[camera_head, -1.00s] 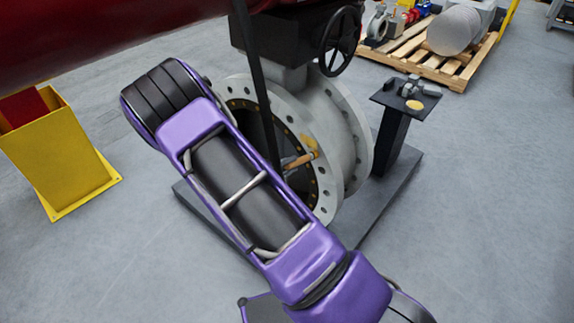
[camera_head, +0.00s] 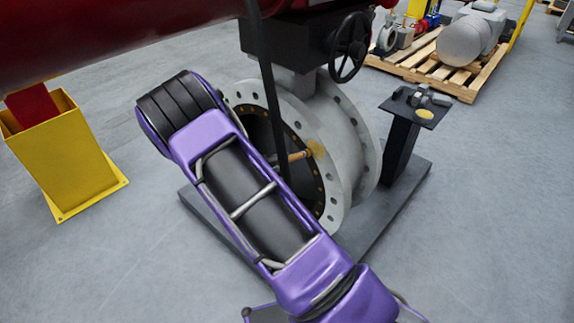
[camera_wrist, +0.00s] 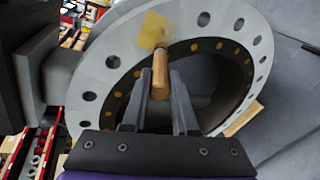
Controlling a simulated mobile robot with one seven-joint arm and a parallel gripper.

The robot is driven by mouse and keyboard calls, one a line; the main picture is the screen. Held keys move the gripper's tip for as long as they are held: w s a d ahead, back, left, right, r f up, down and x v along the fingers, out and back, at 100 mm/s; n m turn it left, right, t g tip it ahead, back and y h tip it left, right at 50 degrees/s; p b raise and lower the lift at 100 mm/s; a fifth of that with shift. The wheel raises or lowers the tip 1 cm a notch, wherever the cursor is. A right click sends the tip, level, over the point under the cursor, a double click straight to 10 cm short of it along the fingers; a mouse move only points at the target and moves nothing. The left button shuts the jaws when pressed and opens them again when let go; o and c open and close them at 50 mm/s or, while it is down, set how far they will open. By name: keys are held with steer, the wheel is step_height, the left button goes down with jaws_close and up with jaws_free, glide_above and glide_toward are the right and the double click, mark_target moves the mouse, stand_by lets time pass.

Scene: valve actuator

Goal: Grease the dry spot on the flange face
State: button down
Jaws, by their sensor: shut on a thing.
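The grey valve flange face (camera_head: 335,185) stands upright with bolt holes around its rim. In the wrist view the flange (camera_wrist: 110,60) fills the upper part, with a ring of orange-brown dots inside it. My gripper (camera_wrist: 160,95) is shut on a brush with a wooden handle (camera_wrist: 160,75). The brush's far end meets a yellowish grease patch (camera_wrist: 154,32) on the flange face near a bolt hole; the bristles are hard to make out. In the head view the brush handle (camera_head: 298,156) points at the yellow patch (camera_head: 315,151). My arm hides the flange's lower left.
A small black stand (camera_head: 402,140) at right holds a tin of yellow grease (camera_head: 424,114) and grey fittings. A black handwheel (camera_head: 349,47) and a red pipe (camera_head: 120,35) are above. A yellow post base (camera_head: 65,155) is at left. A pallet (camera_head: 435,67) lies behind.

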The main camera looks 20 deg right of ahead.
steer(key=shift+w+a, duration=0.35)
steer(key=shift+w, duration=0.25)
steer(key=shift+a, duration=0.1)
steer(key=shift+s+a, duration=0.55)
steer(key=shift+a, duration=0.25)
steer(key=shift+s+a, duration=0.55)
steer(key=shift+a, duration=0.3)
steer(key=shift+s+a, duration=0.55)
steer(key=shift+a, duration=0.25)
steer(key=a, duration=0.1)
steer(key=s+a, duration=0.1)
steer(key=shift+s+a, duration=0.3)
